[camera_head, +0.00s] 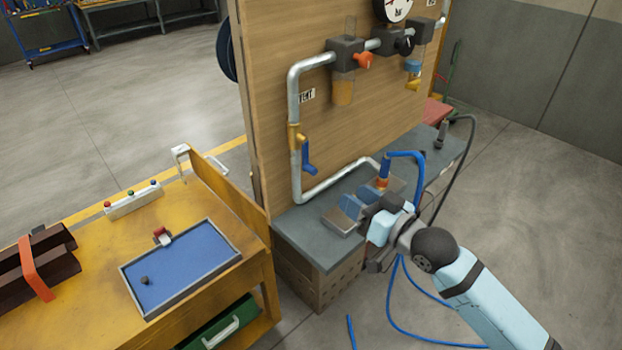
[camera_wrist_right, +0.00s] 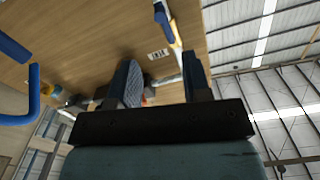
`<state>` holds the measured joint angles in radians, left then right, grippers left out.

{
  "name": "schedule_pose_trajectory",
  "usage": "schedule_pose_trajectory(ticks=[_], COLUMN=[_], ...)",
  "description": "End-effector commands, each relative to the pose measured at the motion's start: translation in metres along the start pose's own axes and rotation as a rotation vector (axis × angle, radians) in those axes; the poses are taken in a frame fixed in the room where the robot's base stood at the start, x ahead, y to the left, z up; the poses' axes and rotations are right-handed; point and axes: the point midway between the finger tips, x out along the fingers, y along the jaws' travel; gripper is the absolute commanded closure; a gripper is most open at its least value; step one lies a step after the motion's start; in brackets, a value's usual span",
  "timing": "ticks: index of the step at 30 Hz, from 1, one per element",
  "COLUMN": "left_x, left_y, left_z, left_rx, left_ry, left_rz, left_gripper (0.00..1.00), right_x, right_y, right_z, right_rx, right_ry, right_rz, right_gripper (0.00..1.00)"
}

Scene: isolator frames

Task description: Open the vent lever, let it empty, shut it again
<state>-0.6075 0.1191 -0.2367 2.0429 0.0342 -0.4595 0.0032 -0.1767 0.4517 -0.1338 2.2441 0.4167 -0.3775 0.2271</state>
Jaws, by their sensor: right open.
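The blue lever (camera_head: 308,157) sits on a brass valve (camera_head: 295,137) on the vertical metal pipe at the left of the wooden panel. Its handle hangs down beside the pipe. A blue lever handle (camera_wrist_right: 164,20) also shows at the top of the right wrist view. My right gripper (camera_head: 350,207) is low over the grey bench, below and to the right of the lever and apart from it. In the right wrist view its fingers (camera_wrist_right: 164,78) are spread with nothing held between them. My left gripper is not in view.
The wooden panel (camera_head: 270,70) carries an orange knob (camera_head: 363,60), an amber bowl (camera_head: 343,92) and a gauge (camera_head: 397,9). A blue hose (camera_head: 408,154) loops near my right wrist. A yellow workbench (camera_head: 90,255) with a blue tray (camera_head: 150,316) stands left.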

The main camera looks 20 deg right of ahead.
Motion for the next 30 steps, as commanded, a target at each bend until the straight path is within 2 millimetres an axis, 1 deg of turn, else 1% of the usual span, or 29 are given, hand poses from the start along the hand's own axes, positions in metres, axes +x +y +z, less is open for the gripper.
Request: schedule_pose_trajectory(ticks=[5, 12, 18, 21, 24, 30], left_x=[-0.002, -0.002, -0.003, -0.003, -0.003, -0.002], left_y=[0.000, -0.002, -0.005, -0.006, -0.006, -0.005], left_z=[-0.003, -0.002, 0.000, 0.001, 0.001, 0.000], left_rx=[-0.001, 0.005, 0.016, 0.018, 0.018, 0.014], left_ry=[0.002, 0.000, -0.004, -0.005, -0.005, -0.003], left_rz=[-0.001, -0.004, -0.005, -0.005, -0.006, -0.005], left_gripper=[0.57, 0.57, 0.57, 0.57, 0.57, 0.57], right_x=[0.029, 0.081, 0.115, 0.124, 0.130, 0.132], right_y=[0.000, -0.001, -0.001, 0.000, 0.000, 0.000], right_z=[-0.002, -0.001, 0.000, 0.000, 0.001, 0.001], right_rx=[0.000, 0.001, 0.000, -0.001, -0.001, -0.001], right_ry=[0.002, 0.000, -0.001, -0.002, -0.002, -0.003], right_rz=[0.001, 0.001, 0.001, 0.002, 0.002, 0.002], right_gripper=[0.56, 0.56, 0.56, 0.56, 0.56, 0.56])
